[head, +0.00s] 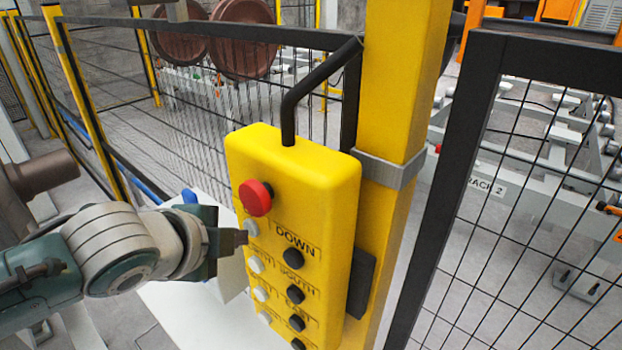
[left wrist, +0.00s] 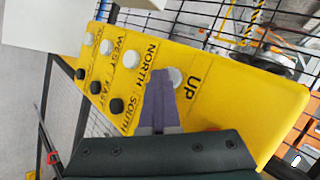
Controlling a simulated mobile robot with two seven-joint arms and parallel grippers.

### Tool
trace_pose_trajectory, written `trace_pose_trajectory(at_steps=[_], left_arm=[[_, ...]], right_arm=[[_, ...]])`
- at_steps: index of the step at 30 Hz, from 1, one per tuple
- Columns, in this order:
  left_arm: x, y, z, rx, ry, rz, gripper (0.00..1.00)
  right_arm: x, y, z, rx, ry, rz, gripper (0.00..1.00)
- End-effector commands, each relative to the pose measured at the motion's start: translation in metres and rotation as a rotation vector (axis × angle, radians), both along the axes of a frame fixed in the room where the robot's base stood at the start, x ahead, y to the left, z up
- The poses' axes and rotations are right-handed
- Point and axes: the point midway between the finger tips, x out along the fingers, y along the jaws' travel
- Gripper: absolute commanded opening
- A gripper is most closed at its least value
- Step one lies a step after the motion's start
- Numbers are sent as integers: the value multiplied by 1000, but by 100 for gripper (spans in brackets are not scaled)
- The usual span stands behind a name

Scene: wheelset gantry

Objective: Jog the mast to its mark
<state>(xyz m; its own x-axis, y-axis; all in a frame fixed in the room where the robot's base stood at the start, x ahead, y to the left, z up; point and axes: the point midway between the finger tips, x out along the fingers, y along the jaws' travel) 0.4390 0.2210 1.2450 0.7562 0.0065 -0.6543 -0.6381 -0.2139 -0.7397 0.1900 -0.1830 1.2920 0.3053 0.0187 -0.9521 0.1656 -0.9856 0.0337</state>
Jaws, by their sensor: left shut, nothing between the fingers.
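The yellow control pendant (head: 320,195) hangs beside a yellow post, with a red stop knob (head: 256,197) and two columns of buttons, white on the left and black on the right. In the left wrist view the pendant (left wrist: 245,105) reads UP, NORTH, SOUTH, WEST and EAST. My left gripper (head: 243,237) is shut and empty, its tip at the top white button (head: 251,228). In the left wrist view the fingertips (left wrist: 161,85) overlap the edge of the white UP button (left wrist: 175,77); I cannot tell whether they touch it. I cannot make out the mast or its mark. My right gripper is out of view.
Black mesh fence panels (head: 480,130) stand on both sides of the yellow post (head: 400,80). Behind the left fence are brown wheels (head: 240,38). A white surface (head: 185,310) lies below my left gripper.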

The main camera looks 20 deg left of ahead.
Motion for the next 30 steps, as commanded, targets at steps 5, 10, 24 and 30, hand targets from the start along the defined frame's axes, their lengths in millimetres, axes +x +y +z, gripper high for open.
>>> trace_pose_trajectory(at_steps=[5,10,24,30], left_arm=[[1,0,1,-1,-2,-1,0],[1,0,1,-1,-2,-1,0],[0,0,1,-1,-2,-1,0],[-5,2,2,0,-1,-1,0]], right_arm=[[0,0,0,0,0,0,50],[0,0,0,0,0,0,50],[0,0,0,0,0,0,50],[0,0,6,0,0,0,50]])
